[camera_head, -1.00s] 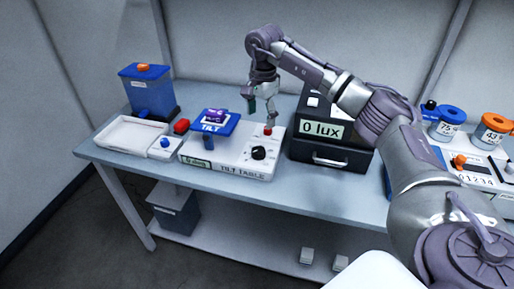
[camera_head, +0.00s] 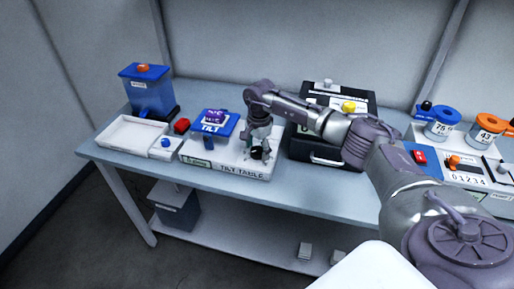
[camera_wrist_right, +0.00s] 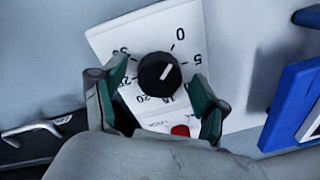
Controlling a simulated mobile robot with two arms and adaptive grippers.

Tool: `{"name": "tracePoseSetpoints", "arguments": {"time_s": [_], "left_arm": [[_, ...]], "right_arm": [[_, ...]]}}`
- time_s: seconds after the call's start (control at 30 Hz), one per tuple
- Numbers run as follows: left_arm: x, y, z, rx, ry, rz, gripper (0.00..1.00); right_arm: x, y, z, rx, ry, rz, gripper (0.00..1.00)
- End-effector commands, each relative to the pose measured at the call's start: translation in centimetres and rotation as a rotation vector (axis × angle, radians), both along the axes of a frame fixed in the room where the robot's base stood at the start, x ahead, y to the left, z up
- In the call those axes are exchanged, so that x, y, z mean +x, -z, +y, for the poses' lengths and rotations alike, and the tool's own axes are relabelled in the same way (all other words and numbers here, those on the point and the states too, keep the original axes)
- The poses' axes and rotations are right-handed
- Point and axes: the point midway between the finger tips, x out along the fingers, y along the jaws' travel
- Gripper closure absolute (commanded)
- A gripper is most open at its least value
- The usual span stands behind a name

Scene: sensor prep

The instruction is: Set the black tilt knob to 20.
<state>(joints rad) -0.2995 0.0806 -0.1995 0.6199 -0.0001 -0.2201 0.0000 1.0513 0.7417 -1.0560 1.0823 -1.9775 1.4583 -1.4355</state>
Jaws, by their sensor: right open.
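The black tilt knob (camera_wrist_right: 160,74) sits on the white dial of the tilt table (camera_head: 205,160). In the right wrist view its white mark points up and right, close to 0. The numbers around it run from 0 to 30. My right gripper (camera_head: 257,152) is above the knob, pointing down. In the right wrist view its two green-padded fingers (camera_wrist_right: 158,88) are open, one on either side of the knob, with visible gaps. In the head view the gripper partly hides the knob (camera_head: 257,154). My left gripper is not in view.
A red button (camera_wrist_right: 180,130) is close to the fingers. The blue tilt platform (camera_head: 228,124) stands left of the gripper. A black box (camera_head: 318,150) stands just to the right. A white tray (camera_head: 112,146) and a blue container (camera_head: 150,92) are farther left.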

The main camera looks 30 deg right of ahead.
Motion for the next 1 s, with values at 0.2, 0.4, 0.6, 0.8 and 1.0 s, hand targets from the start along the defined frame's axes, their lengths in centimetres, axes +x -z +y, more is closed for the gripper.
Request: {"name": "tracePoseSetpoints", "arguments": {"time_s": [0.2,0.4,0.6,0.8,1.0], "left_arm": [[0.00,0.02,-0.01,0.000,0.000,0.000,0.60],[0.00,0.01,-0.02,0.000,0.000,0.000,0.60],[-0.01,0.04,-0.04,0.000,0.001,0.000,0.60],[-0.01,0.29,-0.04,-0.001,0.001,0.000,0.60],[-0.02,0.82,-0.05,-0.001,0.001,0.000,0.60]], "right_arm": [[0.01,-0.02,0.01,0.000,0.000,0.000,0.43],[0.01,-0.04,0.01,0.001,0.000,0.000,0.77],[0.02,-0.05,0.00,0.000,0.004,-0.001,0.87],[0.04,-0.01,0.00,0.000,0.050,-0.001,0.87],[0.13,-0.02,0.01,0.002,0.168,-0.003,0.87]]}}
